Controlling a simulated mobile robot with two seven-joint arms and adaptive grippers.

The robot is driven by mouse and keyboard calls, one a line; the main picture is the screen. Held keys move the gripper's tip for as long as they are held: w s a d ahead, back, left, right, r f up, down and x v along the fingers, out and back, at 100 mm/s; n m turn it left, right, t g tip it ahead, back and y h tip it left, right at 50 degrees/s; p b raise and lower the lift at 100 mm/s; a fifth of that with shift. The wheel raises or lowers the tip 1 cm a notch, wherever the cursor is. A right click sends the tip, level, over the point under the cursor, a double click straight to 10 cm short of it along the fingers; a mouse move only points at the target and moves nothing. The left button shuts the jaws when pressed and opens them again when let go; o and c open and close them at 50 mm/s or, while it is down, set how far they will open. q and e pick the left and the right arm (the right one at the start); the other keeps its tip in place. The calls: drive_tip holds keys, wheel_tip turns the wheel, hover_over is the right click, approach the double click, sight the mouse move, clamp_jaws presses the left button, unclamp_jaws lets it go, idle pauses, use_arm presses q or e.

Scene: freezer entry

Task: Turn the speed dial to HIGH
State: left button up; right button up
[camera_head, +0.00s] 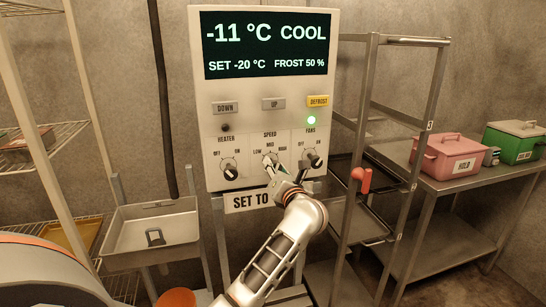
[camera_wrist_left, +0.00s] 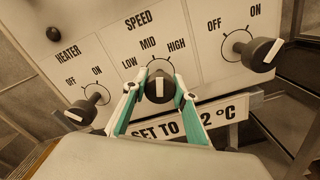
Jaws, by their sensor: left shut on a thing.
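The speed dial (camera_wrist_left: 158,90) is a black knob with a white mark, in the middle of the control panel's (camera_head: 265,125) lower row. LOW, MID and HIGH are printed around it. In the left wrist view its white mark points up, close to MID. My left gripper (camera_wrist_left: 157,92) is shut on the dial, with a teal-lined finger on each side. In the head view the gripper (camera_head: 272,165) partly hides the dial. My right gripper is not in view.
The heater knob (camera_head: 231,172) is left of the dial, the fans knob (camera_head: 312,160) close on the right. A green lamp (camera_head: 311,120) is lit. Below hangs a "SET TO" sign (camera_head: 247,201), partly hidden.

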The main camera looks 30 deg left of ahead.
use_arm(q)
drive_tip(key=m+p, duration=0.2)
drive_tip(key=shift+m+p, duration=0.4)
drive_tip(key=shift+m, duration=0.3)
drive_tip(key=shift+m+p, duration=0.5)
drive_tip(key=shift+m, duration=0.2)
drive_tip(key=shift+f, duration=0.1)
drive_tip(key=shift+m, duration=0.5)
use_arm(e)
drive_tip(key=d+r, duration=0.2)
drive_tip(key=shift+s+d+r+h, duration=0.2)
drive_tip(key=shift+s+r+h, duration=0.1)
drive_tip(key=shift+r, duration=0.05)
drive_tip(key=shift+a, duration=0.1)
use_arm(q)
drive_tip(key=o, duration=1.1)
drive_tip(key=shift+c, duration=0.2)
drive_tip(key=shift+o, duration=0.3)
